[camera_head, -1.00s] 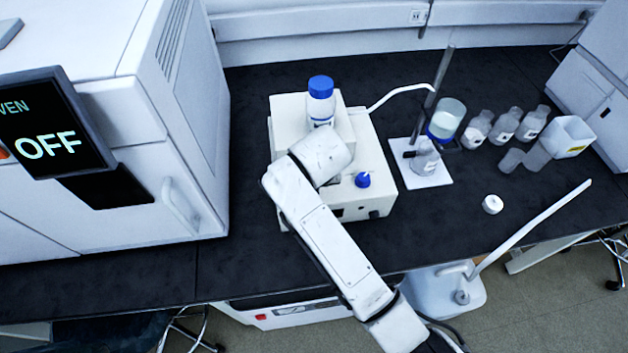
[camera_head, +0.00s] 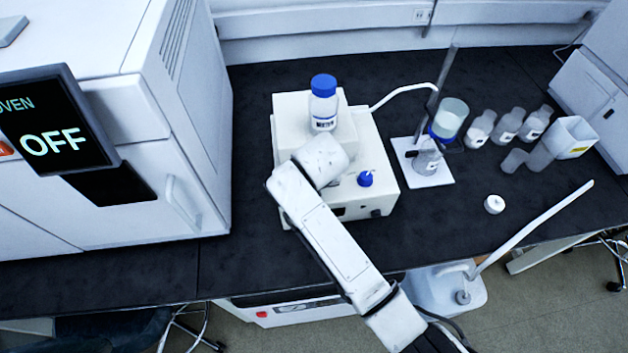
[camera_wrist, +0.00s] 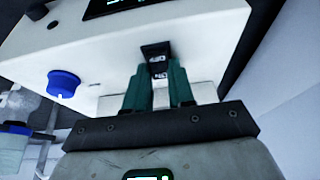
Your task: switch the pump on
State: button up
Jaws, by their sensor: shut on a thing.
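The pump (camera_head: 385,150) is a white box on the black bench, with a blue knob (camera_head: 365,178) and a bottle on top. In the wrist view its pale face (camera_wrist: 105,55) shows the blue knob (camera_wrist: 63,83) at left, a partly cut-off dark display (camera_wrist: 110,5) at the top, and a small black rocker switch (camera_wrist: 155,55) with white marks. My gripper (camera_wrist: 161,68) has its green fingers at the switch, one on each side of its lower part, shut on it. In the head view my arm hides the gripper and the switch. The display's text is not readable.
A blue-capped bottle (camera_head: 323,103) stands on the pump. A white tube runs to a stand with a column (camera_head: 448,118) and a flask. An oven (camera_head: 180,130) reading OFF is at left. Bottles (camera_head: 507,125) stand at right; the front bench there is mostly clear.

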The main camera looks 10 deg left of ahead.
grip_shut()
jog(key=shift+w+a+r+g+p, duration=0.1)
jog(key=shift+w+r+g+p, duration=0.15)
jog(key=shift+g+p, duration=0.3)
jog(key=shift+w+f+g+h+b, duration=0.15)
jog(key=shift+w+g+h, duration=0.1)
jog(key=shift+g, duration=0.35)
jog(key=shift+w+f+g+h+b, duration=0.15)
jog(key=shift+g+h, duration=0.1)
jog(key=shift+g, duration=0.7)
jog(key=o, duration=0.7)
grip_release()
jog(key=shift+a, duration=0.1)
jog(key=shift+c, duration=0.2)
jog(key=shift+r, duration=0.1)
notch_tip(320, 180, up, 11)
jog(key=b, duration=0.1)
jog(key=shift+b, duration=0.3)
